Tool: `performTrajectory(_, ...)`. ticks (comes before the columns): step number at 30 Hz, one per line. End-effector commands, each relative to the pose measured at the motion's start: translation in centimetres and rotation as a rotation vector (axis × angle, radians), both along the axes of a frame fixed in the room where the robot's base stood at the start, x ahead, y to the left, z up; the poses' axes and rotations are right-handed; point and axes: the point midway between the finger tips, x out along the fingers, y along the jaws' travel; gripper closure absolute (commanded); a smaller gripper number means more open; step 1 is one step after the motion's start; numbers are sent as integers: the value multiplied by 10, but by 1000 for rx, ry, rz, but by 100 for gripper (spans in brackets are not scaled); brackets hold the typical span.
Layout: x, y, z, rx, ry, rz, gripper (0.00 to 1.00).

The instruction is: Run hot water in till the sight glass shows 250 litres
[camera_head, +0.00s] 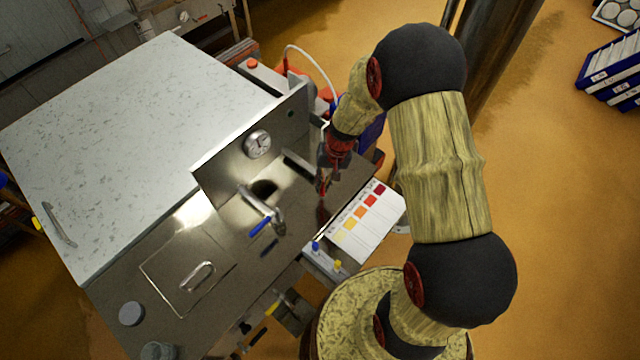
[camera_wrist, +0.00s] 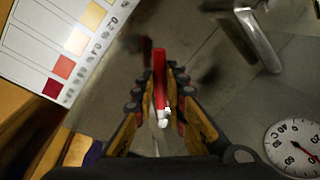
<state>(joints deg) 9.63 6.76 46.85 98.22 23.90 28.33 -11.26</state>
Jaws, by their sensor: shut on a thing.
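My gripper (camera_head: 325,184) is over the right part of the steel top. In the wrist view its two fingers (camera_wrist: 158,82) are closed around a slim red lever (camera_wrist: 160,72) with a small white end. In the head view my gripper largely hides this lever. A bent steel spout (camera_head: 268,208) with a blue lever (camera_head: 263,225) stands to the left, beside a dark round opening (camera_head: 264,188). The spout also shows in the wrist view (camera_wrist: 256,38). I cannot make out a sight glass or its level, or whether water is running.
An upright steel panel (camera_head: 225,165) carries a round dial (camera_head: 257,144). A colour card (camera_head: 375,224) lies right of my gripper. A hatch with a handle (camera_head: 160,270) is at the front left. A large speckled cover (camera_head: 120,130) fills the left. Blue-ended crates (camera_head: 610,72) stand far right.

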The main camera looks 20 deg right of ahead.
Motion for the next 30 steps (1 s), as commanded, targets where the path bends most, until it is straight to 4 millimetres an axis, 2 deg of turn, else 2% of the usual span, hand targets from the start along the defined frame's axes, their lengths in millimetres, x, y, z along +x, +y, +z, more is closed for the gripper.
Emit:
performTrajectory(18,0,-4,1,0,-1,48,100)
performTrajectory(19,0,-3,1,0,-1,48,86)
performTrajectory(28,-1,-3,0,0,0,47,69)
performTrajectory(30,-1,-3,0,0,0,47,68)
